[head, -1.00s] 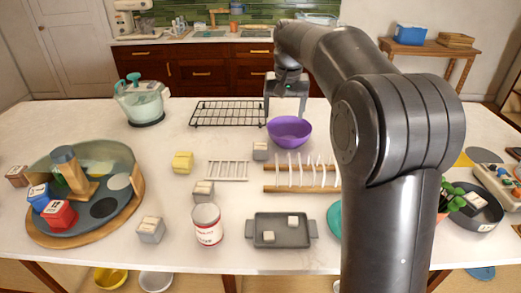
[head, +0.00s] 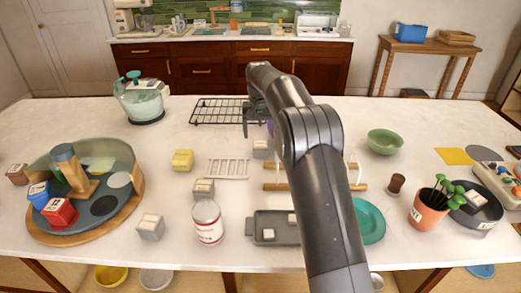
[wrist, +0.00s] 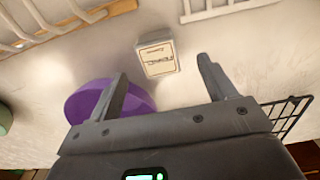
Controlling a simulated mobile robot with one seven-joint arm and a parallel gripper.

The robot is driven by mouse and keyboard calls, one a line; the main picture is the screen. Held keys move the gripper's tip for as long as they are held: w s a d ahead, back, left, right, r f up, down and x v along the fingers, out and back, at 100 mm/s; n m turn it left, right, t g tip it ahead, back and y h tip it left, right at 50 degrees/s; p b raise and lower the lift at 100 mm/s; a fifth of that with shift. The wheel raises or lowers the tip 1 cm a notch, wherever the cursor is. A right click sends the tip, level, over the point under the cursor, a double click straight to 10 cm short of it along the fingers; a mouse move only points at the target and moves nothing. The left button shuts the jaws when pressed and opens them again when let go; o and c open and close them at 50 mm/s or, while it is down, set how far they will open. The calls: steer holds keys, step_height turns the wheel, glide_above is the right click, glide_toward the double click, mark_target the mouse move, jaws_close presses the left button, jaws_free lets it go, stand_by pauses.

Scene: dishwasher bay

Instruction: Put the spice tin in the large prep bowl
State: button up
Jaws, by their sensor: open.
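A small grey labelled block (head: 260,149), possibly the spice tin, stands on the counter in front of the black wire rack. In the wrist view its pale labelled top (wrist: 157,55) lies just beyond my fingertips; the lettering is too small to read. The purple bowl (wrist: 88,101) is beside it, partly behind my left finger. In the head view my arm hides nearly all of that bowl. My gripper (wrist: 162,74) is open and empty above the counter, with the block apart from the fingers.
Similar grey blocks (head: 203,189) (head: 150,228) and a yellow one (head: 182,160) stand nearby. The black wire rack (head: 215,112), white rack (head: 228,168) and wooden dish rack (head: 275,187) surround the area. A green bowl (head: 385,142) stands right.

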mark_target(260, 144)
steer(key=shift+d+f, duration=0.15)
steer(key=shift+f, duration=2.85)
steer(key=shift+c, duration=0.6)
steer(key=c, duration=1.1)
steer(key=shift+o, duration=0.2)
steer(key=shift+r, duration=0.1)
